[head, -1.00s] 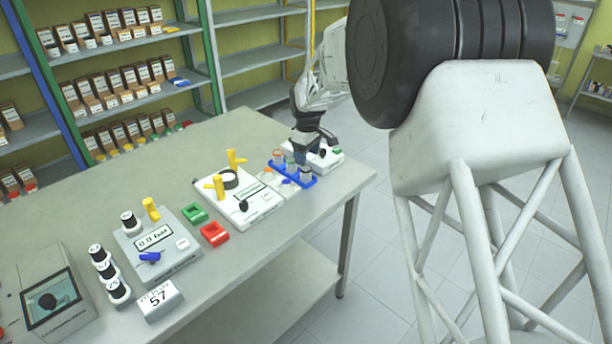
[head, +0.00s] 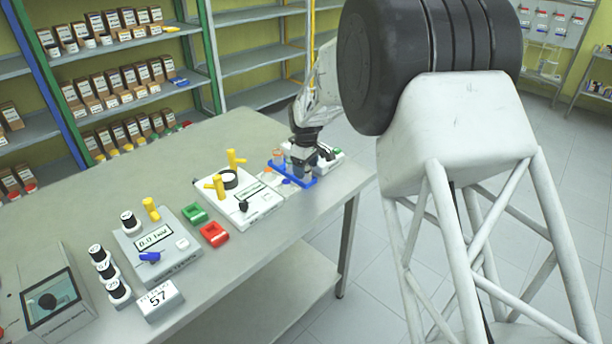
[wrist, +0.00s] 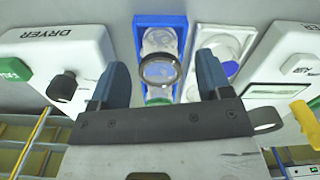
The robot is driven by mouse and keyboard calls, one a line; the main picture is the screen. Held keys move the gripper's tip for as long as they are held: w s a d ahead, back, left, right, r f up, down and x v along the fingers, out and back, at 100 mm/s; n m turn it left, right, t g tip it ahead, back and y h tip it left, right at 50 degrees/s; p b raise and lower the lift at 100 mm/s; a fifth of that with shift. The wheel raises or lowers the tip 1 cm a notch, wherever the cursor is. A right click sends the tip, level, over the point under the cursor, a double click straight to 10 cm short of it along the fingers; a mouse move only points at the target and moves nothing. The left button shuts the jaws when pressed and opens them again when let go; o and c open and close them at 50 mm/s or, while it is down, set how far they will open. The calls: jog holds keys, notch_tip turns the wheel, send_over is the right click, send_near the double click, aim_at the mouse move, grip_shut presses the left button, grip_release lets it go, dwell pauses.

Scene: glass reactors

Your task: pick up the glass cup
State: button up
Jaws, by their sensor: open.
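A glass cup (wrist: 159,70) with a dark round rim shows in the wrist view between my two fingers, with clear space on either side. It is one of several vessels in a blue rack (wrist: 178,21). In the head view the blue rack (head: 307,184) is at the far right end of the table, with a vessel (head: 278,157) at its left end. My gripper (head: 302,163) is low over the rack there and hides part of it. In the wrist view my gripper (wrist: 162,78) is open; I cannot tell how deep its fingers reach beside the cup.
A white dryer (wrist: 60,50) stands close beside the rack, and a white tray (wrist: 238,42) is on the other side. On the table (head: 115,195) are a white device with yellow knobs (head: 240,205), a green tray (head: 195,214), a red tray (head: 214,234) and a pressure device (head: 165,245).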

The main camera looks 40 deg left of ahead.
jog(key=shift+f, duration=1.1)
jog(key=shift+c, duration=0.3)
jog(key=c, duration=0.9)
jog(key=shift+r, duration=0.1)
jog(key=shift+r, duration=0.45)
notch_tip(320, 180, up, 3)
jog(key=shift+f, duration=0.15)
jog(key=s+d, duration=0.3)
jog(key=d, duration=0.1)
jog(key=s+d, duration=0.3)
jog(key=d, duration=0.1)
jog(key=s+d+r, duration=0.1)
jog(key=s+d, duration=0.2)
jog(key=d, duration=0.2)
jog(key=shift+s+r, duration=0.1)
jog(key=shift+s, duration=0.05)
